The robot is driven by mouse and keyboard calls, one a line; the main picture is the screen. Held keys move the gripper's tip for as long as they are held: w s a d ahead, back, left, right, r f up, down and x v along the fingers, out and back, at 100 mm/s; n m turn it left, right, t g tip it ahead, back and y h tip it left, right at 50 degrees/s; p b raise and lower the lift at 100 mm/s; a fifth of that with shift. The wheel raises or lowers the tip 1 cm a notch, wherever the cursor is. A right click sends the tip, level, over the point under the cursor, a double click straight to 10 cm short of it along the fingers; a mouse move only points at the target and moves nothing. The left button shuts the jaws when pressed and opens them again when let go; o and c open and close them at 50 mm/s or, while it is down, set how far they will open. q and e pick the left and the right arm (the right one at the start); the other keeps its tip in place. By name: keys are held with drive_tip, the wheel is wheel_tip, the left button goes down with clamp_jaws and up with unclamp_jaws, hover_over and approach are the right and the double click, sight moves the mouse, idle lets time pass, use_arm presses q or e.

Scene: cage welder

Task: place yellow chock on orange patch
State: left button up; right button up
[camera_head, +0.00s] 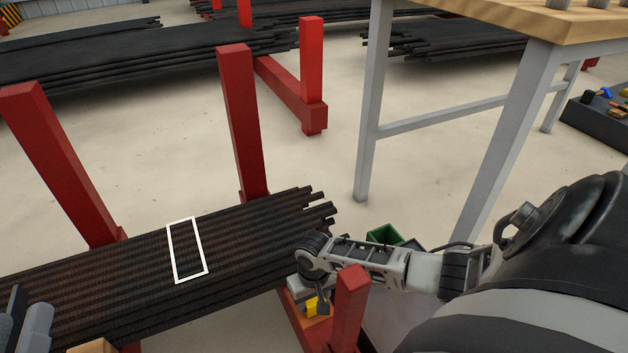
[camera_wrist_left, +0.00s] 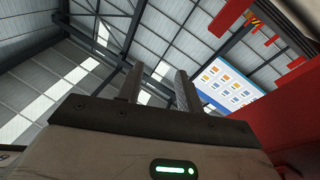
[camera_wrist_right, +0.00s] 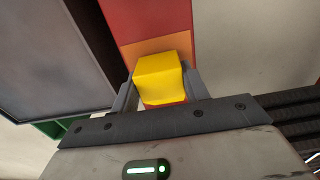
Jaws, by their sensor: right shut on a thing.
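The yellow chock (camera_wrist_right: 160,78) sits between the fingers of my right gripper (camera_wrist_right: 163,95), which is shut on it. In the head view the chock (camera_head: 311,306) shows small beneath my right gripper (camera_head: 318,301), by a red post. The orange patch (camera_wrist_right: 155,47) is on a red beam, right behind and around the chock in the right wrist view. The chock covers part of it, and I cannot tell whether the two touch. My left gripper (camera_wrist_left: 157,90) points up at the roof, its fingers apart with nothing between them.
Long dark bars (camera_head: 110,280) lie stacked on the red rack at left, with a white outlined rectangle (camera_head: 187,276) on top. A red post (camera_head: 349,310) stands close to my right gripper. A green bin (camera_head: 384,235) and a workbench (camera_head: 540,25) are to the right.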

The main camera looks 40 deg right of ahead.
use_arm(q)
drive_tip(key=shift+r, duration=0.2)
use_arm(e)
drive_tip(key=shift+f, duration=0.15)
drive_tip(key=shift+f, duration=0.1)
drive_tip(key=o, duration=1)
use_arm(q)
drive_tip(key=shift+r, duration=0.1)
